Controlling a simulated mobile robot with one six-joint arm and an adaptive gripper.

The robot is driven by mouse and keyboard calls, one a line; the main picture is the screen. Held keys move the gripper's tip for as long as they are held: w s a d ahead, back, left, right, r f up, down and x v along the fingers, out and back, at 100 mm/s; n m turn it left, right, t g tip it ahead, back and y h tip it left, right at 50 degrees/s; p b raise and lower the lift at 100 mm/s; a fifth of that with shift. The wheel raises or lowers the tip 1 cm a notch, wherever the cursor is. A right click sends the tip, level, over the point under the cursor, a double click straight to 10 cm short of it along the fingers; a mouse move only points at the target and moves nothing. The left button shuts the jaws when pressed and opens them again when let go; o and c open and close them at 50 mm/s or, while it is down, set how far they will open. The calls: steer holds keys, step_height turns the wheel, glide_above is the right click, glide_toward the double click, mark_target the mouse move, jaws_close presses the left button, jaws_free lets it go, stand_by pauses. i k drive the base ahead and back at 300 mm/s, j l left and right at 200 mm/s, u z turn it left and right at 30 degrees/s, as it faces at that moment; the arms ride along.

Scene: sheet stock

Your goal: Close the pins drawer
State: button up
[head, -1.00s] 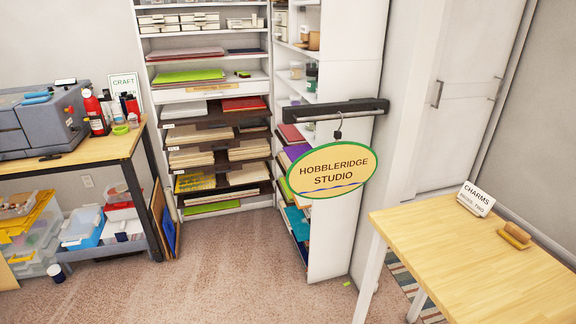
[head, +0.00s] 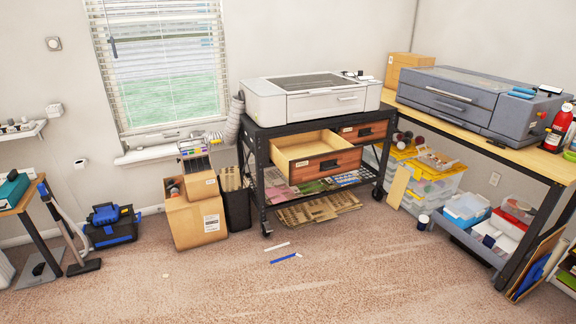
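A wooden drawer (head: 325,166) with a reddish-brown front and dark pull stands pulled out from a black metal cart (head: 257,160), on the cart's left side. Its pale inside shows and looks empty. A second drawer (head: 364,131) with a similar front sits to its right and looks shut. Small labels show on both fronts but are too small to read, so I cannot tell which is the pins drawer. My gripper is not in view.
A white machine (head: 311,98) stands on the cart. Cardboard boxes (head: 196,219) and a black bin (head: 236,208) stand left of it; clear plastic bins (head: 425,187) stand right. A white stick (head: 276,247) and a blue one (head: 286,258) lie on otherwise open carpet in front.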

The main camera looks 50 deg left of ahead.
mark_target(315, 156)
steer(key=u, duration=1.45)
steer(key=i+j+z, duration=0.4)
steer(key=i+j, duration=0.6)
steer(key=i, duration=0.7)
steer(key=i+j+z, duration=0.4)
steer(key=i+j, duration=1.1)
steer(key=i, duration=0.05)
